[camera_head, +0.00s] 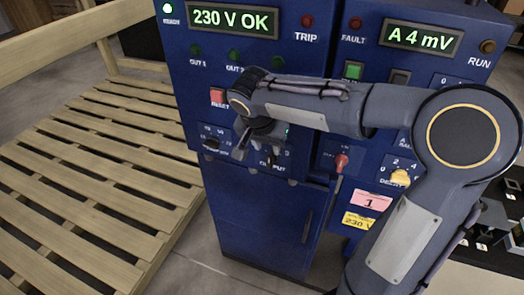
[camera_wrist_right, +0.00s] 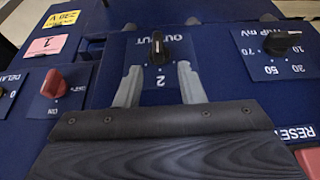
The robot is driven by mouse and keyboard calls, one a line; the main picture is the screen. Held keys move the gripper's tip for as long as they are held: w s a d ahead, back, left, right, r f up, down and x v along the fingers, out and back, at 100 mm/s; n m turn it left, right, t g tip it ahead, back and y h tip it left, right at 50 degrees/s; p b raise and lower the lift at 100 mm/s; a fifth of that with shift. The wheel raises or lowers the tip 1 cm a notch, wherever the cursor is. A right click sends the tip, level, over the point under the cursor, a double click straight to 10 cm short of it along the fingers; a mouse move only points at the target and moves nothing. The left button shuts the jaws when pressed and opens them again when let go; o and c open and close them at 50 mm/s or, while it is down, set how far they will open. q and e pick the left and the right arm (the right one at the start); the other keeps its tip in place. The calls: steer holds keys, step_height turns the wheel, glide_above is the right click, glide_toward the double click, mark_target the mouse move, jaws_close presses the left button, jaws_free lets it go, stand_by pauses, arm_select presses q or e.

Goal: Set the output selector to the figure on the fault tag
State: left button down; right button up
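The output selector is a black knob (camera_wrist_right: 158,48) on a blue plate. In the right wrist view its label OUTPUT and a figure 2 appear upside down. In the head view the knob (camera_head: 273,160) is partly hidden by my right arm. My right gripper (camera_wrist_right: 159,66) has its two pale fingers apart, one on each side of the knob's lower end in the wrist view; contact is not visible. It also shows in the head view (camera_head: 267,157). The pink fault tag (camera_head: 371,201) reads 1 and also shows in the wrist view (camera_wrist_right: 47,46). My left gripper is out of view.
A red knob (camera_head: 341,163) and a yellow delay knob (camera_head: 400,177) sit to the right. The trip knob (camera_wrist_right: 281,40) and red reset button (camera_head: 217,96) are nearby. A yellow 230 V tag (camera_head: 357,221) hangs below the pink one. A wooden pallet (camera_head: 84,170) lies left.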

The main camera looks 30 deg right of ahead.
mark_target(270, 155)
steer(key=x, duration=0.6)
steer(key=shift+f, duration=0.25)
steer(key=c, duration=0.6)
